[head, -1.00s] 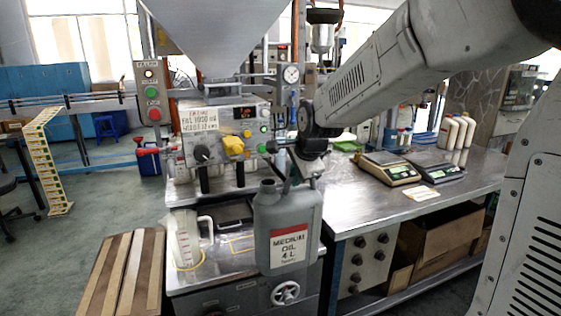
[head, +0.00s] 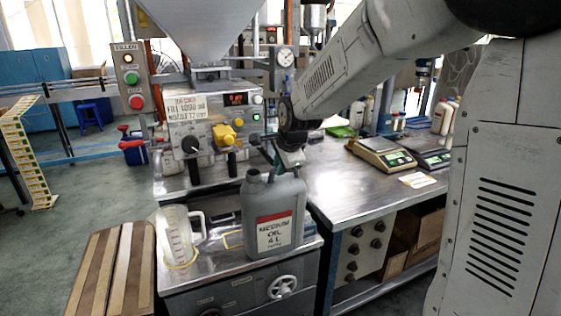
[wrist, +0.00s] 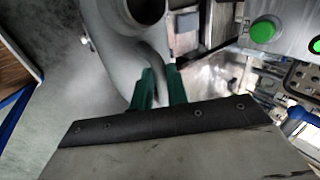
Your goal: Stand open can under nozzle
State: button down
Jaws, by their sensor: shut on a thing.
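The grey can (head: 258,190), labelled "Medium Oil 4 L", is upright at the right end of the machine's metal filling platform (head: 214,268). Its mouth is uncapped and also shows as a dark hole in the wrist view (wrist: 146,10). My gripper (head: 272,158) is shut on the can's handle; its green fingers (wrist: 160,88) are on either side of the handle in the wrist view. I cannot tell whether the can's base touches the platform. Dark nozzle pipes (head: 193,172) hang below the control panel (head: 215,122), left of and behind the can. A yellow outline (head: 232,240) lies partly behind the can.
A clear measuring jug (head: 180,238) stands on the platform's left. A slatted wooden surface (head: 110,270) is at the front left. A steel bench (head: 345,180) with scales (head: 380,155) is on the right, with bottles behind. The large hopper (head: 200,30) overhangs the panel.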

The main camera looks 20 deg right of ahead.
jog(key=shift+w+a+f, duration=0.1)
jog(key=shift+w+f, duration=0.35)
jog(key=shift+w+a, duration=2.35)
